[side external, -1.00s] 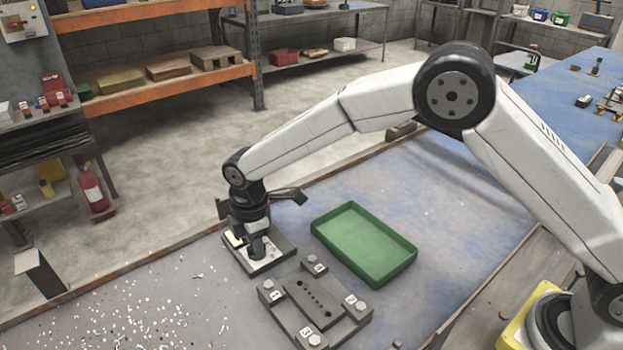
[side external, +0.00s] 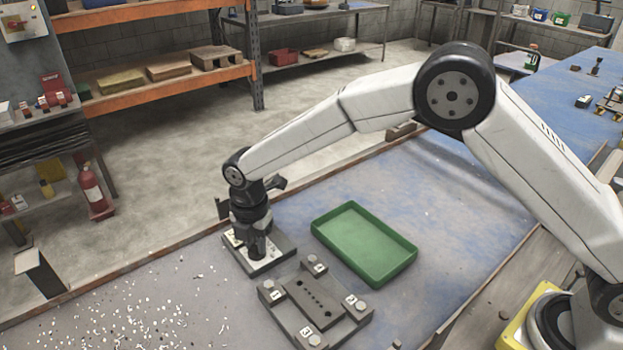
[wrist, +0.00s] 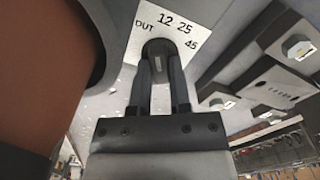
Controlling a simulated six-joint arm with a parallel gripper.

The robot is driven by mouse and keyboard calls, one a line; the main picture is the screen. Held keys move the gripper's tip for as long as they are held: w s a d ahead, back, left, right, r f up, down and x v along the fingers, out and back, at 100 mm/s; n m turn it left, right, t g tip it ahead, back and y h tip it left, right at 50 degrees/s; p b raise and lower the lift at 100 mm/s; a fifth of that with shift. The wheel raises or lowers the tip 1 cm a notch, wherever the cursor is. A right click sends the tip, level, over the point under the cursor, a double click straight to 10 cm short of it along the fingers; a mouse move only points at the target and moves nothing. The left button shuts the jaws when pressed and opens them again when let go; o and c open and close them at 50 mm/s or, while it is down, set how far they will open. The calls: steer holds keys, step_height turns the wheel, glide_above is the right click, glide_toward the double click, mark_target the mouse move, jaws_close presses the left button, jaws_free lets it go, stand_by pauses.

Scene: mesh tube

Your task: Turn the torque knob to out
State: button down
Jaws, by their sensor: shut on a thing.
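The torque knob (wrist: 158,58) is a dark, rounded bar with a small grey mark. In the wrist view it stands between the two fingers of my gripper (wrist: 160,68), which is shut on it. The pale dial plate (wrist: 118,72) carries the labels OUT, 12, 25 and 45 around the knob. Which label the knob points at is hard to tell. In the side view my gripper (side external: 258,244) points down over the dial plate's dark base (side external: 276,258), and it hides the knob there.
A green tray (side external: 318,224) lies right of the knob's base. A grey fixture block (side external: 290,318) with bolted corners and a row of holes stands in front. White chips (side external: 150,312) are scattered on the table at the lower left.

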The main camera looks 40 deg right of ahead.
stand_by(0.3)
steer(key=c, duration=0.6)
jaws_free()
steer(key=shift+o, duration=0.2)
steer(key=shift+r, duration=0.1)
steer(key=shift+r, duration=3.85)
